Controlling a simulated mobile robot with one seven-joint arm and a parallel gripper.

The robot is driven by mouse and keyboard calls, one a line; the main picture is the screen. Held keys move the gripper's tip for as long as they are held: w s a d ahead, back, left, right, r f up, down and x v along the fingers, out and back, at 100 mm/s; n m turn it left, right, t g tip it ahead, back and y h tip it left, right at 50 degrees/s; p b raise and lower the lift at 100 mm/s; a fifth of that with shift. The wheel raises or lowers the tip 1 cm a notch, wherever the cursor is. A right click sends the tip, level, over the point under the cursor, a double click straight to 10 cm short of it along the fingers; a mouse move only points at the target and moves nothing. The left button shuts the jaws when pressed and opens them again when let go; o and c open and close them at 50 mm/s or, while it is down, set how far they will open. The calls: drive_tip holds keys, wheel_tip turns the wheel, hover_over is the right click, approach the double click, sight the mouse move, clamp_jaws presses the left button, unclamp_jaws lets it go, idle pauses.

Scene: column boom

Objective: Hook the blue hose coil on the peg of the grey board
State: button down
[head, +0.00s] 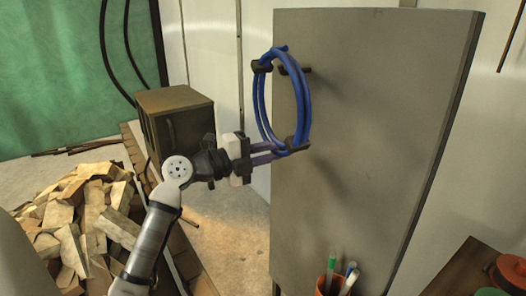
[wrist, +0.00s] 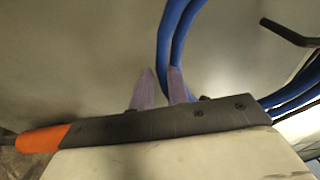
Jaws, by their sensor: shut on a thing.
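The blue hose coil (head: 303,97) is a ring with dark ties, upright in front of the grey board (head: 380,115). My gripper (head: 284,150) is shut on the coil at its lower edge. In the wrist view the hose (wrist: 180,30) passes by the purple fingertips of my gripper (wrist: 160,80). A dark peg (head: 308,69) stands out from the board near the coil's upper part, partly behind the hose. The bent peg (wrist: 290,32) also shows in the wrist view, apart from the hose. I cannot tell whether its tip is inside the ring.
A brown cabinet (head: 177,119) and a pile of split wood (head: 85,220) are at the left. An orange cup with pens (head: 330,280) stands low before the board. A dark bar with an orange end (wrist: 150,127) hides the finger bases in the wrist view.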

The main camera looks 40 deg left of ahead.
drive_tip(key=shift+a+p+x, duration=0.15)
drive_tip(key=shift+p+x, duration=0.1)
drive_tip(key=shift+x, duration=0.6)
drive_tip(key=shift+a+p+x, duration=0.1)
drive_tip(key=shift+p+x, duration=0.15)
drive_tip(key=shift+x, duration=0.6)
drive_tip(key=shift+w+f, duration=0.15)
drive_tip(key=shift+w, duration=0.2)
drive_tip(key=shift+d+f+b, duration=0.1)
drive_tip(key=shift+f+b, duration=1.15)
drive_tip(key=shift+f, duration=0.15)
drive_tip(key=c, duration=1.3)
unclamp_jaws()
drive_tip(key=shift+f, duration=0.1)
